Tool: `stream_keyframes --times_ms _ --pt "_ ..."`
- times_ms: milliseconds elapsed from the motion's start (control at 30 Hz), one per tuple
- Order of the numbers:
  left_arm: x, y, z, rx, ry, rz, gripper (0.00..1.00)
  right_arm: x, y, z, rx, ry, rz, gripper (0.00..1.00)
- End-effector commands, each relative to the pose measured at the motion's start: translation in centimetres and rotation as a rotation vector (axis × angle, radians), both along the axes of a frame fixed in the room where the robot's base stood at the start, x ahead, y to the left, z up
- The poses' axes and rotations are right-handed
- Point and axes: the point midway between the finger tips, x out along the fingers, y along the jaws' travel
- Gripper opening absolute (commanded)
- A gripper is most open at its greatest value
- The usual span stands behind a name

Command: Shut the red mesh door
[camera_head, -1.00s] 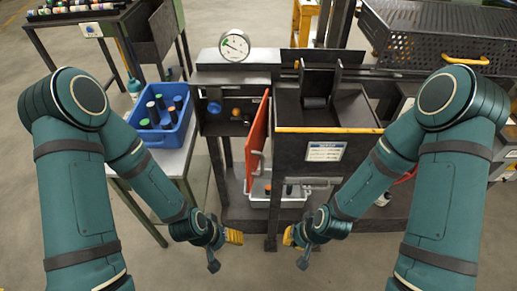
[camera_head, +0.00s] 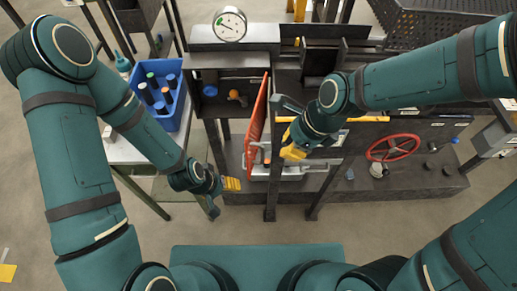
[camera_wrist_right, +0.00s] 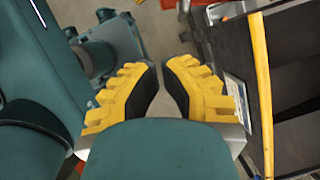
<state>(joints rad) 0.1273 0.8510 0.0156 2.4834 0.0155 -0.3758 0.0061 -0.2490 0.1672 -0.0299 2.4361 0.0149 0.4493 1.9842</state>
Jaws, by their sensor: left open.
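The red mesh door (camera_head: 257,120) stands open in the head view, swung out toward me and seen almost edge-on. A pale handle shows low on its right side. My right gripper (camera_head: 291,148) is just right of the door, in front of the dark furnace housing; I cannot tell whether it touches the door. In the right wrist view its yellow fingers (camera_wrist_right: 161,75) have their tips almost together, with nothing between them. My left gripper (camera_head: 232,184) is open and empty, low and left of the door.
A blue bin (camera_head: 160,115) with capped cylinders stands on the left table. A dial gauge (camera_head: 230,24) stands above the frame. A red handwheel (camera_head: 393,148) is to the right. The floor in front is clear.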

Motion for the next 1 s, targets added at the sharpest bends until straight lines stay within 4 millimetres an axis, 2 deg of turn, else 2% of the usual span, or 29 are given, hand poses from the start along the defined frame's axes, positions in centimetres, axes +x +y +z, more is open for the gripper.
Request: stream_keyframes --times_ms 167,633,800,1000 --pt "-0.1 0.0 -0.5 0.0 0.002 -0.002 0.65 0.0 0.5 -1.2 0.0 0.009 -0.012 0.0" --pt "-0.9 -0.2 -2.8 -0.004 0.02 -0.015 0.65 0.7 3.7 -9.5 0.001 0.009 -0.009 0.0" --pt "-0.9 -0.2 -2.6 -0.005 0.02 -0.017 0.65 1.4 6.1 -9.2 0.001 0.004 -0.007 0.0" --pt "-0.9 -0.2 -2.7 -0.005 0.02 -0.016 0.65 1.7 7.4 -9.2 0.001 0.005 -0.01 0.0"
